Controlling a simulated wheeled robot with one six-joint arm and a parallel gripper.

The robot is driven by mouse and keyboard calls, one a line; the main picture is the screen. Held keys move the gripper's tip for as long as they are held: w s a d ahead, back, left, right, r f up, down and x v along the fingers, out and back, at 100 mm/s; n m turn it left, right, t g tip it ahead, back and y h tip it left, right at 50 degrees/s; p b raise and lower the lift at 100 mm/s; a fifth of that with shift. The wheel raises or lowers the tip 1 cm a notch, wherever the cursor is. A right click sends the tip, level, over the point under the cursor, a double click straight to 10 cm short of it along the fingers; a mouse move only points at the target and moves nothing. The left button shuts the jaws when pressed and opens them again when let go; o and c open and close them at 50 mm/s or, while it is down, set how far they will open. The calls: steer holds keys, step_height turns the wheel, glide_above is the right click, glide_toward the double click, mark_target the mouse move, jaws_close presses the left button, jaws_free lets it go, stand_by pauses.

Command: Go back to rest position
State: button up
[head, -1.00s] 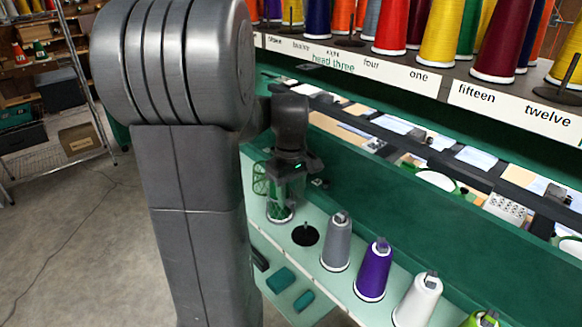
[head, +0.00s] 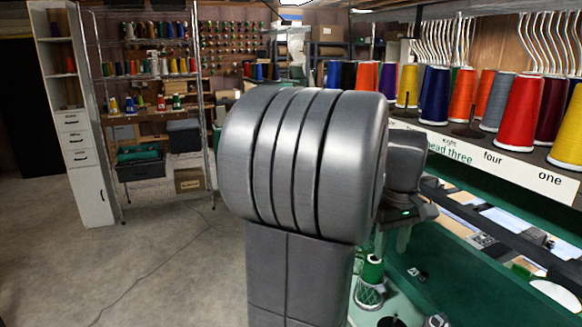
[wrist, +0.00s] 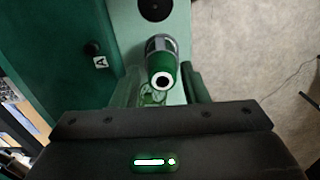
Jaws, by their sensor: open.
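My gripper (head: 392,240) is open and empty, just above the small rear shelf beside the machine's green wall. A green thread cone (head: 373,270) stands upright on that mint-green shelf, just below my gripper and apart from it. A pale base and netting show around its lower part. In the wrist view the cone (wrist: 162,62) is seen from above, with its hollow top facing me, between and beyond the open fingers. My own arm hides part of the shelf in the head view.
A rack of coloured cones (head: 520,112) overhangs the machine at right. A round black disc (wrist: 155,8) lies on the shelf near the green cone. Metal shelving (head: 160,100) and a white cabinet (head: 85,160) stand at back left. A cable crosses the open floor (head: 160,255).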

mark_target(383, 289)
step_height(383, 289, down, 14)
steer(key=shift+f, duration=0.1)
steer(key=shift+r, duration=0.6)
steer(key=shift+r+p, duration=0.15)
steer(key=shift+p, duration=0.15)
